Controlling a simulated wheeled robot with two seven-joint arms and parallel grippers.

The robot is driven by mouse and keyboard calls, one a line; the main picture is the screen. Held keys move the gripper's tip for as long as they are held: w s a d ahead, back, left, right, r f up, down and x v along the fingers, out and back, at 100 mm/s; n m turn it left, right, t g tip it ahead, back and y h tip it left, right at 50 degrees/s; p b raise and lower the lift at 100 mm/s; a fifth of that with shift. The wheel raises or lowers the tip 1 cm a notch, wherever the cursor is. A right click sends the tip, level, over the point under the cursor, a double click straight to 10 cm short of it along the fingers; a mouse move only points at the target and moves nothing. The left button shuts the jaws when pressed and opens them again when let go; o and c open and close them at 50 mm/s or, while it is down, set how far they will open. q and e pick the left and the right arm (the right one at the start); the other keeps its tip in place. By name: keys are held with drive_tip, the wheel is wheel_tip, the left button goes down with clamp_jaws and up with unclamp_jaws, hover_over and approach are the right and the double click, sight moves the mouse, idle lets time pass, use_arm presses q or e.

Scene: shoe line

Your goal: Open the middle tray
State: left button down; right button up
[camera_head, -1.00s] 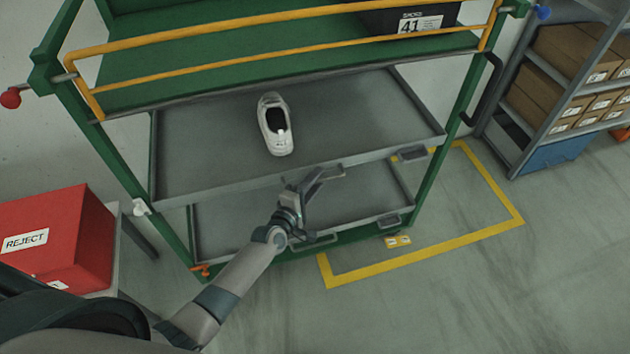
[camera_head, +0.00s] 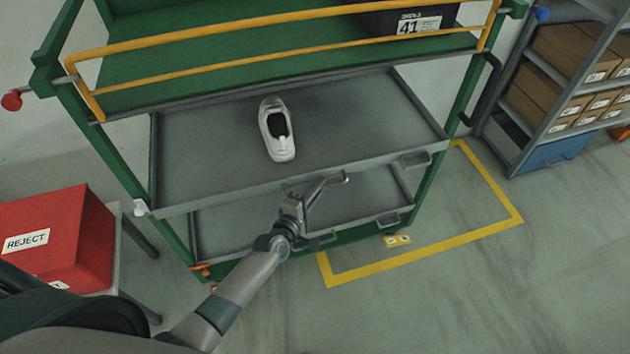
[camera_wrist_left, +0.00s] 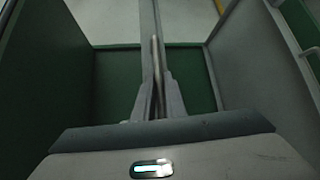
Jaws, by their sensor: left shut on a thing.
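The middle tray (camera_head: 360,120) is a grey shallow tray in the green rack. It is pulled slightly outward, with its front edge past the front posts. A white shoe (camera_head: 277,145) lies on it. The tray has a handle at its front right (camera_head: 416,159); another front handle (camera_head: 340,179) is at my left gripper (camera_head: 322,186). My left gripper is shut on this handle, which is partly hidden by the fingers. In the left wrist view the fingers (camera_wrist_left: 157,78) close on a thin bar. My right gripper is not in view.
A lower grey tray (camera_head: 350,205) sits below. A green top shelf with yellow rails (camera_head: 290,55) holds a black bin (camera_head: 405,22) marked 41. A red REJECT box (camera_head: 50,240) stands at left, a shelf of cartons (camera_head: 565,75) at right. The floor in front (camera_head: 450,290) is clear.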

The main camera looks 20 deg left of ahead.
use_arm(q)
drive_tip(key=s+d+p, duration=0.1)
drive_tip(key=s+d, duration=0.6)
drive_tip(key=s, duration=0.4)
drive_tip(key=s+d+p, duration=0.1)
drive_tip(key=s+d, duration=0.6)
drive_tip(key=s, duration=0.3)
drive_tip(key=shift+s+d, duration=0.3)
drive_tip(key=shift+s, duration=0.1)
drive_tip(key=c, duration=1.8)
unclamp_jaws()
